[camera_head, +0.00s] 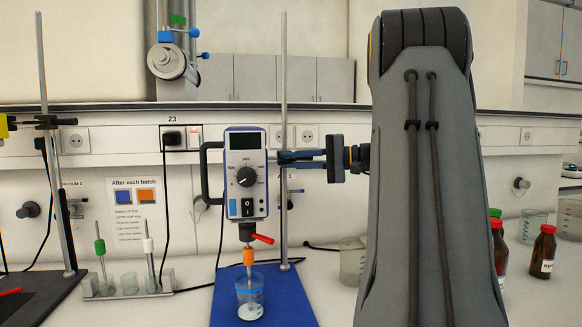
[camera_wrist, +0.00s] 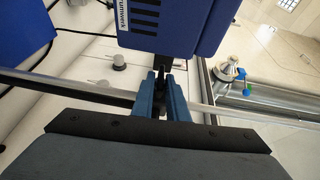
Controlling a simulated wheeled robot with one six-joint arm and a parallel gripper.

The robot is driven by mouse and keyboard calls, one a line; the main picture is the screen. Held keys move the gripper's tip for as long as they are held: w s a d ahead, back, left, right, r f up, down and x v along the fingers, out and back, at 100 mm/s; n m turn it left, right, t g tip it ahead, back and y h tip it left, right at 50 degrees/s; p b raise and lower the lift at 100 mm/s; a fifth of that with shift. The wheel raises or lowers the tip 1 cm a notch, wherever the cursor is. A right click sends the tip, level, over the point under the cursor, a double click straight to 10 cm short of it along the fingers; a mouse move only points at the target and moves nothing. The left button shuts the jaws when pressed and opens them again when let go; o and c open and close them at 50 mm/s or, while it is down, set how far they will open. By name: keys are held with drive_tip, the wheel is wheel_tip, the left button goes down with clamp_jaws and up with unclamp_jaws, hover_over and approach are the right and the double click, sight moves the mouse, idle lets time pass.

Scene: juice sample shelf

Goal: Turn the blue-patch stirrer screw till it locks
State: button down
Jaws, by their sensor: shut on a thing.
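The blue stirrer (camera_head: 246,172) hangs upright in front of a stand rod (camera_head: 284,70), with a dial, a dark display and a small blue patch low on its front. My gripper (camera_head: 282,158) reaches in from the right at rod height. In the wrist view its blue fingers (camera_wrist: 160,80) are shut on a small dark screw (camera_wrist: 159,74) just behind the stirrer's housing (camera_wrist: 175,25). The fingers hide most of the screw, so its turn position cannot be told. Below the stirrer are a red lever (camera_head: 262,239), an orange-marked shaft (camera_head: 249,257) and a beaker (camera_head: 250,297).
A blue base plate (camera_head: 285,300) lies under the stand. A rack (camera_head: 127,287) with green- and white-marked stirring rods stands left. Brown bottles (camera_head: 542,252) and a beaker (camera_head: 352,263) stand right, partly behind my arm. A sign with blue and orange squares (camera_head: 135,210) is on the wall.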

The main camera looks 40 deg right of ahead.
drive_tip(key=shift+f+t+y+b, duration=0.1)
drive_tip(key=shift+t+y+b, duration=0.2)
drive_tip(key=shift+t, duration=0.1)
drive_tip(key=c, duration=1.8)
unclamp_jaws()
drive_tip(key=shift+o, duration=0.2)
drive_tip(key=b+v, duration=0.2)
drive_tip(key=v, duration=0.6)
